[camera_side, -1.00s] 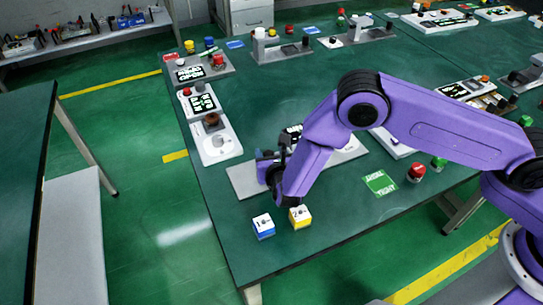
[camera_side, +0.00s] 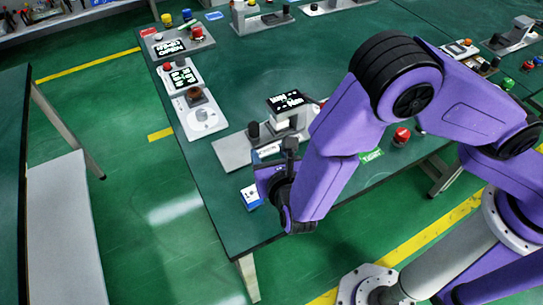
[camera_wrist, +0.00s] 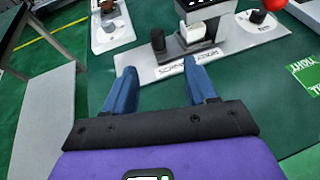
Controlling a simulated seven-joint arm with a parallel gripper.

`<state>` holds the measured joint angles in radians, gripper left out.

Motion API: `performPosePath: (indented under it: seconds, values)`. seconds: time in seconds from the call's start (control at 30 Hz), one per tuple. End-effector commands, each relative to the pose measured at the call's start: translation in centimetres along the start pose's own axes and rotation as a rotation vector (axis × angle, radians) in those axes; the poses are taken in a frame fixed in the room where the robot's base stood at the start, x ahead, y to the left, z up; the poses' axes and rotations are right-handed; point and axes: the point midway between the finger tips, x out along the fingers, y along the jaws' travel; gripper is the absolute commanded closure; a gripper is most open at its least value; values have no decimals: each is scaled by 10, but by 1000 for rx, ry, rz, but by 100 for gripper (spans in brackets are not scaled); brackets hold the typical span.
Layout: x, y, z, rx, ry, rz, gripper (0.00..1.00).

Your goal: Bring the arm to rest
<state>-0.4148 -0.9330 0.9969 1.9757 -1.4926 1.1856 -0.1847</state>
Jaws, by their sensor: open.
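My gripper (camera_wrist: 163,88) is open in the wrist view, with its two blue fingers apart and nothing between them. Beyond the fingertips stands a grey station (camera_wrist: 150,62) with a dark knob and a white label on its front. In the side view the gripper (camera_side: 268,172) is above the near part of the green table (camera_side: 225,215), in front of that station (camera_side: 232,150) and its small display (camera_side: 290,101). My arm hides part of the table there.
A red button (camera_side: 402,135) and a green card (camera_side: 371,154) are right of my forearm. The wrist view also shows the green card (camera_wrist: 305,72). The near left corner is clear.

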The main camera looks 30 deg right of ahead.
Motion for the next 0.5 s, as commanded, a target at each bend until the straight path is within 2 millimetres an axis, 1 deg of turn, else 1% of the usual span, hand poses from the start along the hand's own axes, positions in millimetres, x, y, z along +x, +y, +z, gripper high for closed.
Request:
performPosePath:
  seconds: [0.03,0.13,0.5]
  values:
    - [-5,0,0,0,0,2,43]
    - [-10,0,0,0,0,1,43]
    - [-11,0,0,0,0,-1,43]
